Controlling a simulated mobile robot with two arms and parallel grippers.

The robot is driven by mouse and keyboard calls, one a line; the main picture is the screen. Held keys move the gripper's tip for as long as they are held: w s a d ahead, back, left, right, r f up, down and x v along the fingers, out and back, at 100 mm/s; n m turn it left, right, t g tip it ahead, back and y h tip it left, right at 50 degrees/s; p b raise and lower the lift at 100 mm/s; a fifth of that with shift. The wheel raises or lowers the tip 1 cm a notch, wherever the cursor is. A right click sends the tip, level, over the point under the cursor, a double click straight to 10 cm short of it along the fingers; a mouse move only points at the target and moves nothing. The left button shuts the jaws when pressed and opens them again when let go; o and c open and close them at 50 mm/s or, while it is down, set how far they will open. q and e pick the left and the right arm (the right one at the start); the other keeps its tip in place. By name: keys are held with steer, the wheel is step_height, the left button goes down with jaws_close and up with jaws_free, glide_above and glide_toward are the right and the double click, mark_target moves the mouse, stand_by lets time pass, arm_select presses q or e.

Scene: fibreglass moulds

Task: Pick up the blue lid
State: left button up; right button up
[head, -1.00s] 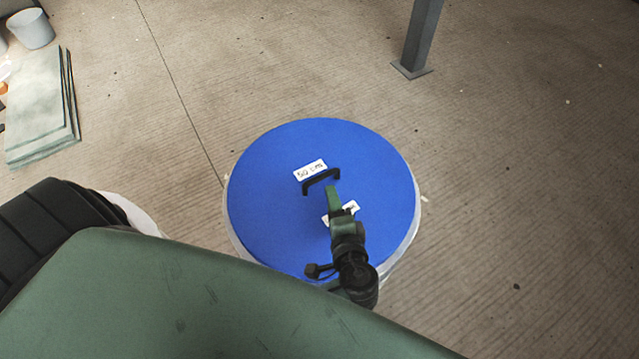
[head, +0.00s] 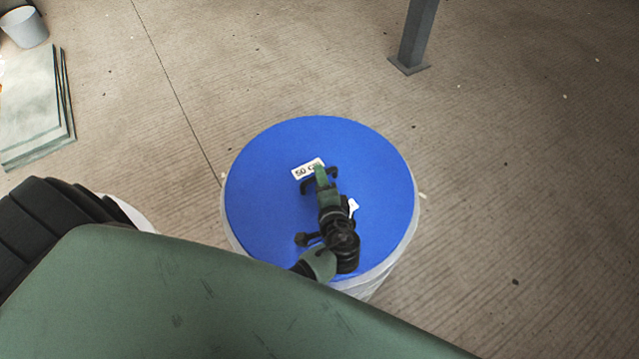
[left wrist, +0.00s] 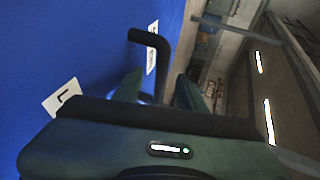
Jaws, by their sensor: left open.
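The round blue lid (head: 375,185) lies flat on a whitish drum (head: 375,280). It has a black arched handle (head: 304,187) near its middle and white labels, one (head: 307,168) behind the handle. My left gripper (head: 320,172) is over the handle in the head view and covers part of it. In the left wrist view the open fingers (left wrist: 160,88) point toward the handle (left wrist: 158,50), which shows between and beyond them. The blue lid (left wrist: 85,50) fills the left of that view. I cannot tell whether the fingers touch the handle. My right gripper is not in view.
A grey post (head: 415,40) stands on the concrete floor at the back. Pale green sheets (head: 30,105) and a grey bucket (head: 25,28) are at the far left. The floor right of the drum is mostly clear.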

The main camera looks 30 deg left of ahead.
arm_select(q)
jaws_close()
steer(key=shift+f, duration=0.1)
stand_by(1.1)
